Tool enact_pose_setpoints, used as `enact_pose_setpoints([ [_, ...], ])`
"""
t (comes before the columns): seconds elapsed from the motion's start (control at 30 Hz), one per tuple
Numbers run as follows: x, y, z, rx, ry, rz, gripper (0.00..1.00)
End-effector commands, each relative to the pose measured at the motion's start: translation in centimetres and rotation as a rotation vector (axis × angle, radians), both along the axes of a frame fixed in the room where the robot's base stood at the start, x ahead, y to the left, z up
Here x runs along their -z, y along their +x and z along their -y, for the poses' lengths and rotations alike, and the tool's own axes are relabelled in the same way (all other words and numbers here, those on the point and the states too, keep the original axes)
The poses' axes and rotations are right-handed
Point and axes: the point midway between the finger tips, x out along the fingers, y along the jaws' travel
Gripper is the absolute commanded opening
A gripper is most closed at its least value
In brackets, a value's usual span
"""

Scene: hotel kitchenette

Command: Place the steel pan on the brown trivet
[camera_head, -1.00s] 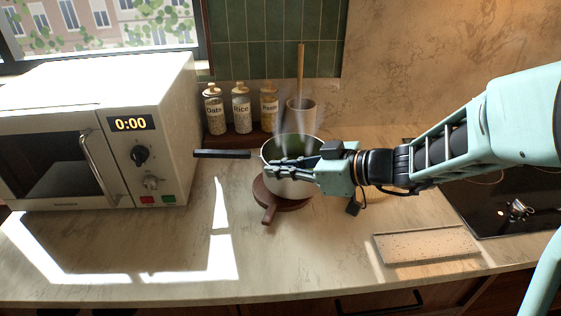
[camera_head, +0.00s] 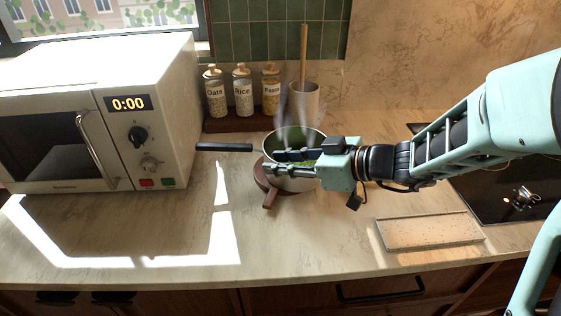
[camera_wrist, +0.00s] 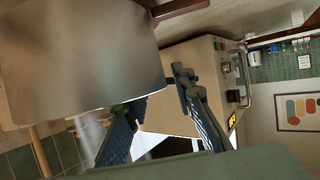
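The steel pan (camera_head: 290,184), with a black handle (camera_head: 224,147) pointing left and green contents, sits over the round brown trivet (camera_head: 262,176). The trivet shows at the pan's left, with its own handle toward the front; the rest is hidden under the pan. Whether the pan is centred is hard to tell. My gripper (camera_head: 273,162) comes from the right at the pan's rim. One finger is over the pan's inside, the other along its near side. In the wrist view the gripper (camera_wrist: 158,106) has its fingers spread, with the pan wall (camera_wrist: 80,55) large at upper left.
A white microwave (camera_head: 100,115) stands left of the pan handle. Behind are glass jars (camera_head: 242,92) and a pot (camera_head: 304,102) with a wooden utensil. A speckled board (camera_head: 428,232) lies front right, and a black cooktop (camera_head: 510,190) at right. The front left counter is clear.

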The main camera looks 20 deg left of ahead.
Motion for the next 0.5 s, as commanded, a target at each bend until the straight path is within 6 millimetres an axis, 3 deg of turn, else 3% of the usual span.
enact_pose_setpoints([
  [0.3, -0.5, 0.0, 0.3, 0.002, 0.000, 0.001, 0.23],
  [0.5, -1.9, -0.2, 4.2, 0.006, 0.001, 0.004, 0.23],
])
